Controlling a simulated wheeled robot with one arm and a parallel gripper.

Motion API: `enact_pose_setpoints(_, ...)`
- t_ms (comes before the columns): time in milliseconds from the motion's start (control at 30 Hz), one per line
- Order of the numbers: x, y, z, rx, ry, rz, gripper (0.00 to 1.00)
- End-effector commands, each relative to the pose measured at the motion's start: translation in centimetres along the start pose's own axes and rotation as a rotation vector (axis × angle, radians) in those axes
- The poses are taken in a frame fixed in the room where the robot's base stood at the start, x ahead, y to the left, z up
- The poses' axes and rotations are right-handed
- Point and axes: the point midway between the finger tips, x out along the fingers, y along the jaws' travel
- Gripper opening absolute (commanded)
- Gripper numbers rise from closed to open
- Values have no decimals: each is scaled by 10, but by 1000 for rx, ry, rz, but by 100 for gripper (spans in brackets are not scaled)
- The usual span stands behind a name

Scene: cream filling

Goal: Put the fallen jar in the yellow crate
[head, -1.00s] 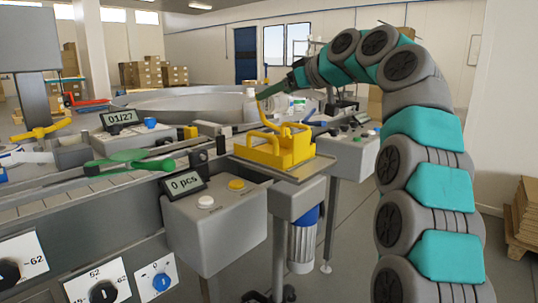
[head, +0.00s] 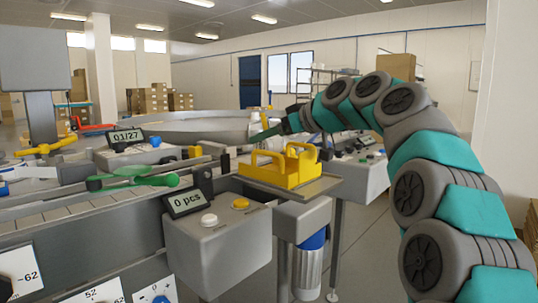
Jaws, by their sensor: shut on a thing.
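The yellow crate (head: 283,175) stands upright on a metal shelf at the side of the machine in the head view, with its handles up. My gripper (head: 264,132) is at the end of the arm, which arches in from the right. It is just above and behind the crate in the picture, apart from it. It is shut on a pale jar (head: 256,123), which is small and partly hidden by the green fingers. I cannot make out the jar's tilt or the crate's inside.
A control box (head: 220,235) with a "0 pcs" display and buttons is in front of the crate. A large round metal table (head: 190,130) is behind. Another grey box (head: 358,172) stands right of the crate.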

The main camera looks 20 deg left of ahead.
Motion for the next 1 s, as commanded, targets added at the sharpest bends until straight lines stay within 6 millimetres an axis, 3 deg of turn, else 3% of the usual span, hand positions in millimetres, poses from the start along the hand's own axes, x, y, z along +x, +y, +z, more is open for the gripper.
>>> enact_pose_setpoints(167,1,0,5,0,2,1,10)
enact_pose_setpoints(500,13,0,32,1,0,-1,10)
enact_pose_setpoints(967,15,0,38,-1,1,1,10)
enact_pose_setpoints(1000,15,0,37,-1,1,1,74)
